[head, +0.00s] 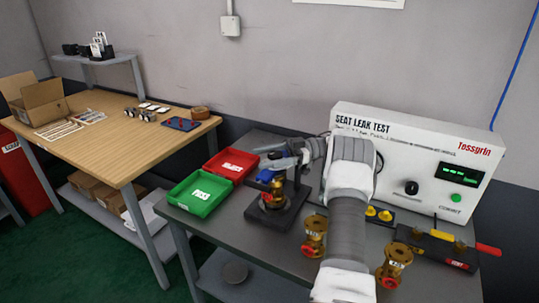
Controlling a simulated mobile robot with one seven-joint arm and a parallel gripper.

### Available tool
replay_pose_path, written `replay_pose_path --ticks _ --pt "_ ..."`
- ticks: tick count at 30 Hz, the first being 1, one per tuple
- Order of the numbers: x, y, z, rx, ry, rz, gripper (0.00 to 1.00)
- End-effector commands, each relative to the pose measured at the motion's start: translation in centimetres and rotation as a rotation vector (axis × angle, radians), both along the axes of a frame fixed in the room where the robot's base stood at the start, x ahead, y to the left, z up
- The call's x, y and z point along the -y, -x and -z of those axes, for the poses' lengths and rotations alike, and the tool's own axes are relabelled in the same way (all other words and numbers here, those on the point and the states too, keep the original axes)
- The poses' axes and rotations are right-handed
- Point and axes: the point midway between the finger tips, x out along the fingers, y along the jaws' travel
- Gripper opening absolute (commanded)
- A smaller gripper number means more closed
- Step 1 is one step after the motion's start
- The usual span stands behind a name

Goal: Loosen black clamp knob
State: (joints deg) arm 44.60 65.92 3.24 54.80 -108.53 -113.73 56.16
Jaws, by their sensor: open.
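The black clamp fixture (299,196) stands on the grey bench, with a brass valve (273,200) with red parts seated in it. My gripper (271,157) is just above the fixture, reaching in from the right with its fingers pointing left. It is open and nothing shows held in it. The clamp knob cannot be made out clearly; the gripper and the fixture's top overlap there. Whether the fingers touch the knob cannot be told.
The seat leak tester (420,150) with a black dial stands behind my arm. A green tray (197,207) and a red tray (246,180) are left of the fixture. Two brass valves (314,240) (394,264) stand at the bench front. A wooden table (100,140) is at left.

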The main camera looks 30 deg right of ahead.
Motion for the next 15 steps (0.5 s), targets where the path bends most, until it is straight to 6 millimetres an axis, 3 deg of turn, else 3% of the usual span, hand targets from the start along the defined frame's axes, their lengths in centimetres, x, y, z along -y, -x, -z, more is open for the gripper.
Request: replay_pose_path --ticks 5,9,15 --pt "0.0 0.0 -1.7 0.002 0.003 0.0 0.83" --pt "0.1 0.1 -4.6 0.003 0.003 0.0 0.83" --pt "2.6 3.3 -6.7 0.003 -0.002 0.005 0.83"
